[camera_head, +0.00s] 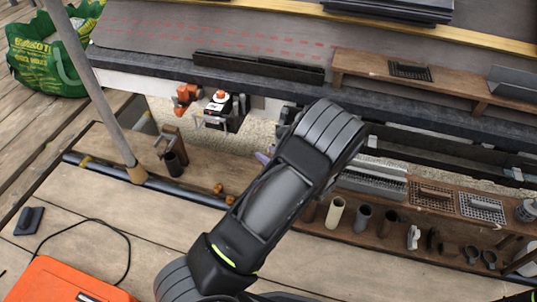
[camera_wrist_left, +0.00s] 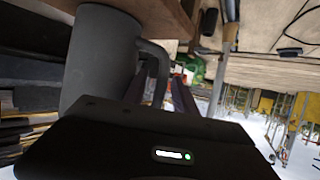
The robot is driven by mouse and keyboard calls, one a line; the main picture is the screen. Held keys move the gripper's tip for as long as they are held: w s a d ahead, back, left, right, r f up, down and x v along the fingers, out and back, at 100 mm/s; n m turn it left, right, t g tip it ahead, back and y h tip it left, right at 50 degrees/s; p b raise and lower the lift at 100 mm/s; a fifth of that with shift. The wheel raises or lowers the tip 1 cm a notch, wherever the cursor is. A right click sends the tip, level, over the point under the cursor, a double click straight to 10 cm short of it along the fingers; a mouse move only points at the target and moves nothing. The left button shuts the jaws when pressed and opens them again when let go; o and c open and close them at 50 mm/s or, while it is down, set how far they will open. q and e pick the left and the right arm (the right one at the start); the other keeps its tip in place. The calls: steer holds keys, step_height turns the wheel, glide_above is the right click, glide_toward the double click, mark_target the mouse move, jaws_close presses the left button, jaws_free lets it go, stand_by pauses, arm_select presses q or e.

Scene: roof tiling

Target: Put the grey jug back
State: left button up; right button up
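In the left wrist view the grey jug (camera_wrist_left: 97,62) stands large and close at the left, with its handle (camera_wrist_left: 157,50) towards my left gripper (camera_wrist_left: 167,80). That view looks upside down, with the floor at the top. The two fingers stand apart, close to the handle. Whether they touch it I cannot tell. In the head view my left forearm and wrist cover the jug and most of the gripper. My right gripper is in neither view.
A long wooden tool shelf (camera_head: 390,240) with cups and trowels runs to the right. An orange-topped tool (camera_head: 220,97) and a dark cup (camera_head: 174,163) are left of my arm. An orange case (camera_head: 65,282), a pole (camera_head: 85,75) and a green bag (camera_head: 45,50) stand further left.

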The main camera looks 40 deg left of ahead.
arm_select(q)
steer(key=p+v, duration=0.3)
steer(key=v, duration=0.9)
steer(key=shift+p, duration=0.3)
steer(key=s+d+f+m+h, duration=0.3)
steer(key=d+f+m+h, duration=0.15)
steer(key=f, duration=0.35)
steer(key=s+d+f+m+h, duration=0.3)
steer(key=d+f+h, duration=0.2)
steer(key=f, duration=0.2)
steer(key=s+d+m+g+h, duration=0.3)
steer(key=s+d+h, duration=0.4)
steer(key=s+d, duration=0.5)
steer(key=shift+s+d+f+m, duration=0.2)
steer(key=shift+s+f+m, duration=0.1)
steer(key=shift+s+m, duration=0.65)
